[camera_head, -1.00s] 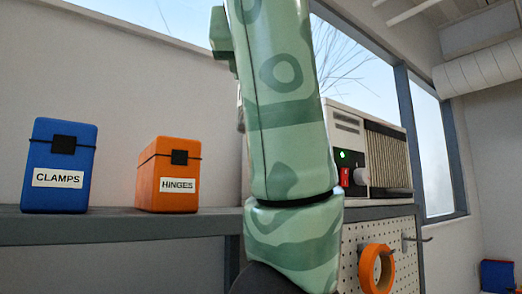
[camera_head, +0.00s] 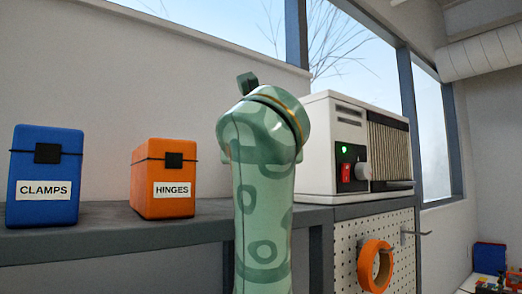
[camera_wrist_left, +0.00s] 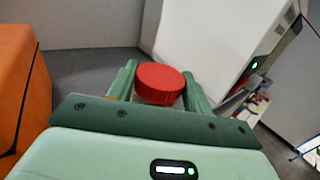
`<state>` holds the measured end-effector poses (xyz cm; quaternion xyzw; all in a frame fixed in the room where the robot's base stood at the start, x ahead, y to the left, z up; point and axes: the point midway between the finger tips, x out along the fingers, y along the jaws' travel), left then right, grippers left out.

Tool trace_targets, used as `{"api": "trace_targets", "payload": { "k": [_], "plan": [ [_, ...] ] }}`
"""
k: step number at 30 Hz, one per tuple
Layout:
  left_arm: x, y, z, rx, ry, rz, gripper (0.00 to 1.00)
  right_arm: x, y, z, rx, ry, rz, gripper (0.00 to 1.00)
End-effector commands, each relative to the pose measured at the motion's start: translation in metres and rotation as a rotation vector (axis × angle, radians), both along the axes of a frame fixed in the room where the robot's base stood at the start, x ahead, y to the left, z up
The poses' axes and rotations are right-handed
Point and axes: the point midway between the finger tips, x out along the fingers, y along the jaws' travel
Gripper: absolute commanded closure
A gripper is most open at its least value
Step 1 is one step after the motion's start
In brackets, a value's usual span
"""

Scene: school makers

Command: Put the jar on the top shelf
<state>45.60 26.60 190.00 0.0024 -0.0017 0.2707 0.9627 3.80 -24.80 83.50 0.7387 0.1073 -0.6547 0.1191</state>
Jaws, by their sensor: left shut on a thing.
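The jar shows in the left wrist view as a round red lid (camera_wrist_left: 160,80). Its body is mostly hidden below the lid and between the fingers. My left gripper (camera_wrist_left: 158,91) is shut on the jar, one green finger on each side. The grey shelf (camera_head: 110,238) crosses the head view and also shows beyond the jar in the left wrist view (camera_wrist_left: 85,75). In the head view my green patterned arm hides the gripper and jar. I cannot tell whether the jar touches the shelf. My right gripper is not in view.
An orange HINGES box (camera_head: 163,205) stands left of my arm, with a blue CLAMPS box (camera_head: 45,205) farther left. A white machine (camera_head: 318,165) with a green light stands to the right. Orange tape (camera_head: 368,265) hangs on the pegboard (camera_head: 345,262) below.

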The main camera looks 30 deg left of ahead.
Motion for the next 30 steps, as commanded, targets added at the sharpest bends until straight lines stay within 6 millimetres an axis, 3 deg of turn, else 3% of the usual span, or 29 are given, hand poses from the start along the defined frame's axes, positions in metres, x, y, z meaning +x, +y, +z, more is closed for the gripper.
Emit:
{"api": "trace_targets", "payload": {
  "k": [6, 7, 9, 20, 30],
  "plan": [
    [0.0, 0.0, -0.004, 0.001, -0.001, 0.0, 0.85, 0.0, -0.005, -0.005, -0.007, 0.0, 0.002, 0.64],
    [0.0, 0.0, -0.004, 0.0, 0.0, 0.0, 0.42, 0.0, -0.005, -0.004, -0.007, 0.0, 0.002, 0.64],
    [0.0, 0.0, -0.003, 0.0, 0.0, 0.0, 0.28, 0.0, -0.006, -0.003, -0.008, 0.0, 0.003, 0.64],
    [-0.003, -0.002, 0.001, 0.0, -0.001, -0.002, 0.28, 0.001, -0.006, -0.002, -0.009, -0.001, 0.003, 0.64],
    [-0.066, -0.043, -0.005, -0.002, -0.003, -0.009, 0.28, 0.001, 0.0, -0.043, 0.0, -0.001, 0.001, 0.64]
  ]
}}
